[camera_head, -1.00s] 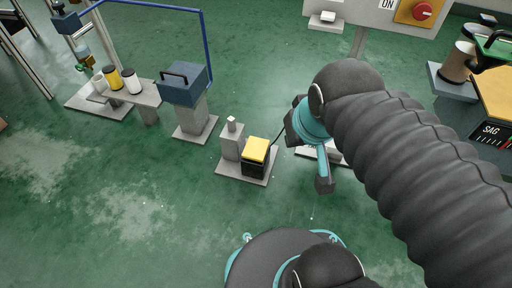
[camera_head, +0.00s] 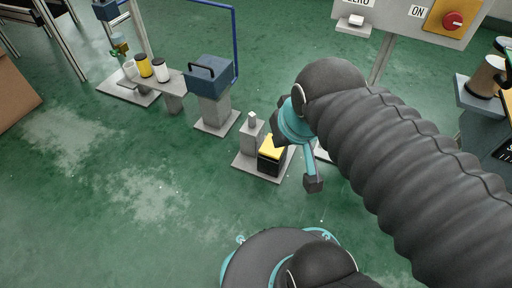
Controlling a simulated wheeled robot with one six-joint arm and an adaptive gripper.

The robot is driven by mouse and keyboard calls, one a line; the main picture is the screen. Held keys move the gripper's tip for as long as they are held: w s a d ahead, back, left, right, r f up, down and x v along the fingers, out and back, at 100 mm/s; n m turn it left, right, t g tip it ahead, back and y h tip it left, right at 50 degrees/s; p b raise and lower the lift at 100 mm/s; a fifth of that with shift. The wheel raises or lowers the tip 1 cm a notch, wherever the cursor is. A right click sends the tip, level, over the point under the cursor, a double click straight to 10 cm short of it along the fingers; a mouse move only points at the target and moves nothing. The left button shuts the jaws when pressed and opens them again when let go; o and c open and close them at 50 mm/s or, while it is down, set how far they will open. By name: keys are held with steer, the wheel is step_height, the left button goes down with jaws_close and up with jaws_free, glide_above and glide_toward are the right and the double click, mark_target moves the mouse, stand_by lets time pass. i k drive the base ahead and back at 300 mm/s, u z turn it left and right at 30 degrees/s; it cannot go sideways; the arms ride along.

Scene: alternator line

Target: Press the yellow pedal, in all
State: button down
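The yellow pedal (camera_head: 272,145) is a yellow plate on top of a black block. It stands on a flat grey base plate (camera_head: 244,163) on the floor, beside a grey post (camera_head: 252,135) with a small light cap. My arm's dark and teal end is just right of the pedal in the picture and covers its upper right corner. A dark tip (camera_head: 313,183) on a teal link hangs lower right of the pedal. I cannot make out gripper fingers or see whether my gripper is open or shut. I see no clear contact with the pedal.
A blue box with a handle (camera_head: 210,75) stands on a pedestal behind the pedal at left. A bench (camera_head: 172,80) holds white and yellow spools. A panel with a red knob (camera_head: 453,20) stands at upper right. A cardboard box (camera_head: 14,95) is at far left.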

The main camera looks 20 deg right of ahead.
mark_target(267, 148)
steer(key=u, duration=0.05)
steer(key=k, duration=0.75)
steer(key=z, duration=0.7)
steer(key=i, duration=0.5)
steer(key=z, duration=0.05)
